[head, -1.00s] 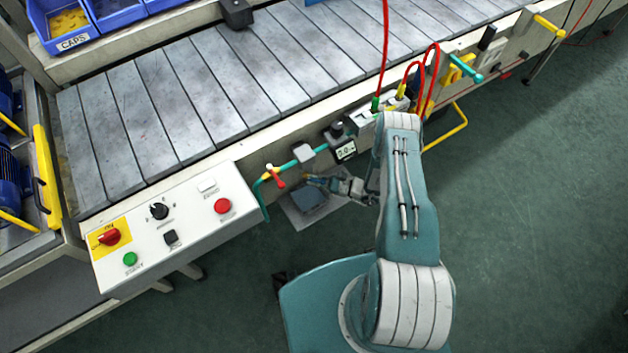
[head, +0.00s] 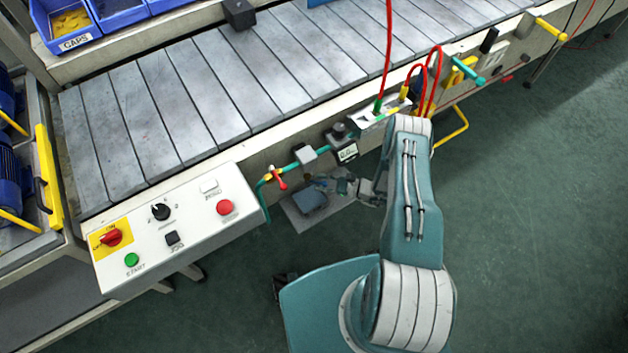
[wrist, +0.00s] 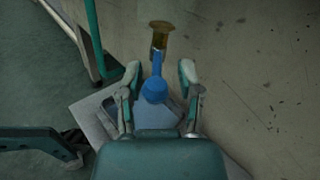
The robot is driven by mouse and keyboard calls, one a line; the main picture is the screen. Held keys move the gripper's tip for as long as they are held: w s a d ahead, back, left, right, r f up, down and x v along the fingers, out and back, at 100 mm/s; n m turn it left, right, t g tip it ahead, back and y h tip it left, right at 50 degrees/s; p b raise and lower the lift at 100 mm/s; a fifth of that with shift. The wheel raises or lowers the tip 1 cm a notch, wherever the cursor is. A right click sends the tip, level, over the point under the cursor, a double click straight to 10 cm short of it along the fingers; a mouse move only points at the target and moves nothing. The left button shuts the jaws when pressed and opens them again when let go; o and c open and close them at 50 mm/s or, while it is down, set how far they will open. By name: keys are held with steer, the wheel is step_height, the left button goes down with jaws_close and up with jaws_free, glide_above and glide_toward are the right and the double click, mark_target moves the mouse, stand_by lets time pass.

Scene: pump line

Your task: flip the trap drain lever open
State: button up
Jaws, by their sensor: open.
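The blue trap drain lever (wrist: 156,89) shows in the wrist view, with a rounded blue end toward my gripper. Its far end meets a brass-coloured fitting (wrist: 160,34). My gripper (wrist: 160,70) is open, with one finger on each side of the lever and visible gaps to both. I cannot tell the exact depth of the fingers relative to the lever. In the head view my gripper (head: 338,185) is low beside the conveyor frame, small and dark, and the lever is hard to make out there.
A grey tray (head: 328,209) lies on the floor below my gripper. Above it runs a teal pipe with a red-handled valve (head: 278,178), and a small gauge (head: 347,153) hangs nearby. A control box (head: 185,225) stands to the left. Green floor is open at right.

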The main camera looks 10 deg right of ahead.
steer(key=v, duration=0.9)
steer(key=shift+s+d, duration=0.1)
steer(key=shift+s, duration=0.05)
